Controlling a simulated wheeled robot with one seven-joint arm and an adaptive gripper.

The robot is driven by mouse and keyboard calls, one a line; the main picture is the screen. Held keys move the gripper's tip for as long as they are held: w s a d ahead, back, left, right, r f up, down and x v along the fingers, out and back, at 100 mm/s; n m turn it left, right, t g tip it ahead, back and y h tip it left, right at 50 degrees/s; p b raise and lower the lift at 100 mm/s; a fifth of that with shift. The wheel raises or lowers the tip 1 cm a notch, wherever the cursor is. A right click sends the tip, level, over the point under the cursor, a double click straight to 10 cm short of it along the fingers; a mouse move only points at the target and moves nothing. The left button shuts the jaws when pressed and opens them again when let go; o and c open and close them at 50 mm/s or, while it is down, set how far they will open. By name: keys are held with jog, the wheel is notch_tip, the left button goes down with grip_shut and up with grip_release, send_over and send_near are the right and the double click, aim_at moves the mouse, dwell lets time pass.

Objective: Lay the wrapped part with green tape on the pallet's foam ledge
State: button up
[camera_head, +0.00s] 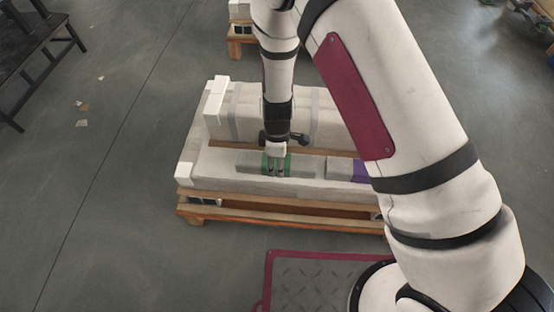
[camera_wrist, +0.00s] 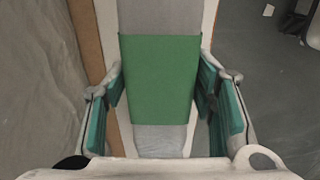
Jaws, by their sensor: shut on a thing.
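The wrapped part with green tape (camera_head: 304,167) is a long grey bar lying lengthwise along the pallet's pale foam ledge (camera_head: 213,164). Its green band fills the middle of the wrist view (camera_wrist: 160,72). My gripper (camera_head: 277,171) points down over the band and is shut on the part, one finger on each side in the wrist view (camera_wrist: 161,100). The part is level and at or just above the ledge; I cannot tell whether it touches. The pallet (camera_head: 250,208) is wooden, and my arm hides its right end.
A tall wrapped block (camera_head: 320,118) stands behind the ledge, with a wooden strip between. A purple-banded part (camera_head: 345,168) lies to the right, partly behind my arm. White corner pieces (camera_head: 184,174) edge the ledge's left end. A black table (camera_head: 35,55) stands far left; the floor between is mostly clear.

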jog(key=o, duration=1.7)
notch_tip(320, 180, up, 13)
jog(key=p, duration=0.5)
jog(key=shift+f+p, duration=0.15)
jog(key=shift+p, duration=0.2)
